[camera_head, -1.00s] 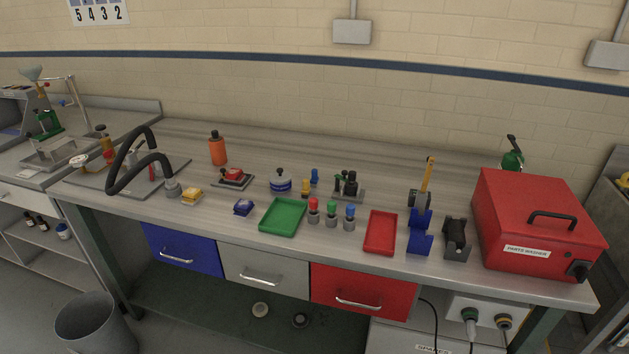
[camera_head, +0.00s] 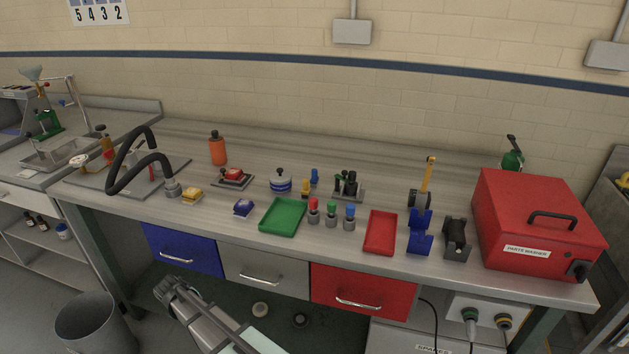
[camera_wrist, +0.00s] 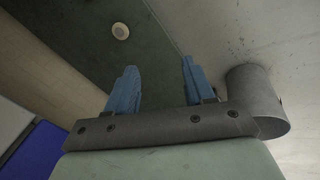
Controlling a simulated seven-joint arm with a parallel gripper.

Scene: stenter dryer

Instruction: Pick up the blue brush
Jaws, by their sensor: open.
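What looks like the blue brush (camera_head: 243,207) is a small blue block with a paler base. It lies near the front edge of the bench, left of the green tray, in the head view. My gripper (camera_head: 170,289) is at the lower left, in front of the bench and below its top, well apart from the brush. In the wrist view my gripper (camera_wrist: 158,78) has its two bluish fingers spread, with nothing between them. The brush is not in the wrist view.
The green tray (camera_head: 264,228) is to the right. A black hose (camera_head: 112,181) arches at the left. Below are drawers, including a blue one (camera_head: 187,257), and a bin (camera_head: 70,335).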

